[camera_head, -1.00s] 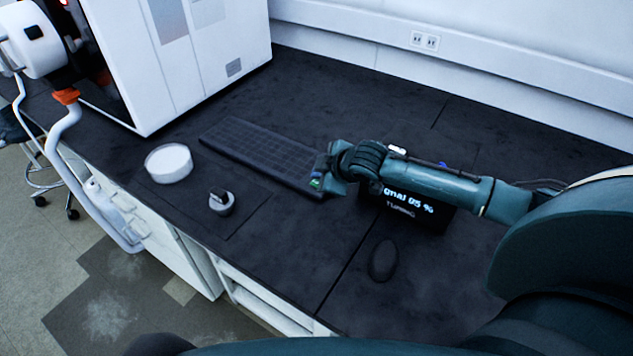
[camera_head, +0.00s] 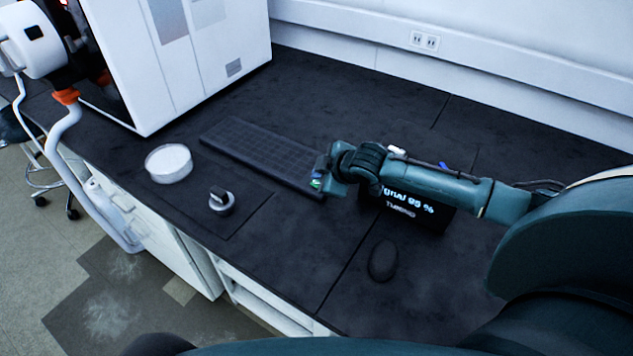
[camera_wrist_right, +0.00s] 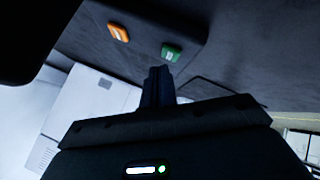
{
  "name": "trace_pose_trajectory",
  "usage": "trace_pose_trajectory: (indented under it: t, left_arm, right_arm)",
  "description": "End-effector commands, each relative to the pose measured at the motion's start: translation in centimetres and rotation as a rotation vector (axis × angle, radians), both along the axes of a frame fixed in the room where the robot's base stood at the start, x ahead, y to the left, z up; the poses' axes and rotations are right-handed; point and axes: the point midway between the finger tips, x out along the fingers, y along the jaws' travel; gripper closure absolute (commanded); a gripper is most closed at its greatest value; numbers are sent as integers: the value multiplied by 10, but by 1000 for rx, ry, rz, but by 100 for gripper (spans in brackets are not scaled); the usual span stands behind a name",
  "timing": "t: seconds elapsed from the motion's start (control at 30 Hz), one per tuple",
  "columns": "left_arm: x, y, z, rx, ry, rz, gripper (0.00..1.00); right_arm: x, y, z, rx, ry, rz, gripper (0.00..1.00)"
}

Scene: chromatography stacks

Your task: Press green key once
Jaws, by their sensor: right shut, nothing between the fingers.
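The keyboard (camera_head: 262,152) lies on the dark bench. The green key (camera_head: 316,184) shows at its right end, partly covered by my right gripper (camera_head: 321,168). In the right wrist view the green key (camera_wrist_right: 171,52) is a small raised block beside an orange key (camera_wrist_right: 118,32). My right gripper's fingers (camera_wrist_right: 159,70) are shut and empty, their tips just short of the green key in that picture. I cannot tell whether they touch it. My left gripper is not in view.
A black display (camera_head: 410,208) with partly hidden white text stands behind my right forearm. A dark oval object (camera_head: 383,260) lies in front. A round clear dish (camera_head: 169,163) and a small knobbed device (camera_head: 221,202) sit left, near a large white instrument (camera_head: 185,55).

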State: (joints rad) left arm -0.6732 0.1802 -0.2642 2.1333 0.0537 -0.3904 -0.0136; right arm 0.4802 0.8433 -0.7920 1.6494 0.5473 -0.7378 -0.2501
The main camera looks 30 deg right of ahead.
Motion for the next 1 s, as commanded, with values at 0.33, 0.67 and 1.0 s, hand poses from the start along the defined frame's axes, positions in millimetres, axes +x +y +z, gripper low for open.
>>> trace_pose_trajectory:
  t: [0.33,0.67,1.0]
  left_arm:
    - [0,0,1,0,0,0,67]
    - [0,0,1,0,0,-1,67]
    - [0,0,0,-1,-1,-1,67]
  right_arm:
    - [0,0,-6,-1,0,1,100]
    - [0,0,-7,0,1,1,100]
    - [0,0,-12,0,1,1,100]
